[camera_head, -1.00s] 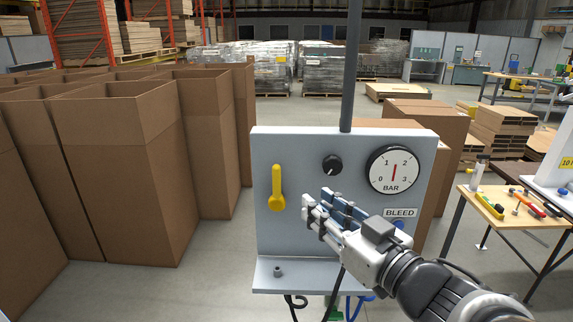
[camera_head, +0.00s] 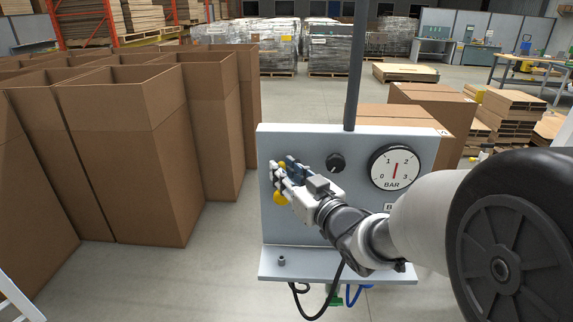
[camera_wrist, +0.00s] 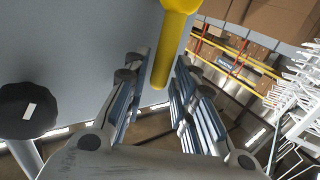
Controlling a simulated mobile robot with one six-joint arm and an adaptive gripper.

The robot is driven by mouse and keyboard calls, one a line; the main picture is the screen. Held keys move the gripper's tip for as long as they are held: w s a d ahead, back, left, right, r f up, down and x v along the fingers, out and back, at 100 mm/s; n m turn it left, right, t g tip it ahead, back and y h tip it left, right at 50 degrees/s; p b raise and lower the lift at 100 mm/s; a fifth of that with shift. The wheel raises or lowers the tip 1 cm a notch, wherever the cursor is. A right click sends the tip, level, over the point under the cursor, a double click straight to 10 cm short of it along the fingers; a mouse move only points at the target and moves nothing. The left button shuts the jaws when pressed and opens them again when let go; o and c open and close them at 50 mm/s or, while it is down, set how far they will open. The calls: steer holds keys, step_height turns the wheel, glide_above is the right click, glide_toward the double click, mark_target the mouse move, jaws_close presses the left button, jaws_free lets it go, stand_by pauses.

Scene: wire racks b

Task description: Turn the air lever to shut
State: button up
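The yellow air lever (camera_head: 280,198) is on the left of the grey panel (camera_head: 300,228). Its round hub shows below my gripper (camera_head: 282,172), which hides most of the handle in the head view. In the wrist view the lever's handle (camera_wrist: 168,50) stands between the two blue-padded fingers of my gripper (camera_wrist: 161,72). The fingers are open, with a visible gap on each side of the handle. The pressure gauge (camera_head: 395,168) has its red needle between 1 and 2.
A black knob (camera_head: 335,163) is right of the lever; it also shows in the wrist view (camera_wrist: 28,110). A small post (camera_head: 281,260) stands on the panel's lower ledge. Tall open cardboard boxes (camera_head: 125,160) stand left of the panel, with some floor between.

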steer(key=shift+w+a, duration=0.15)
steer(key=shift+w, duration=0.05)
steer(key=shift+c, duration=0.5)
jaws_close()
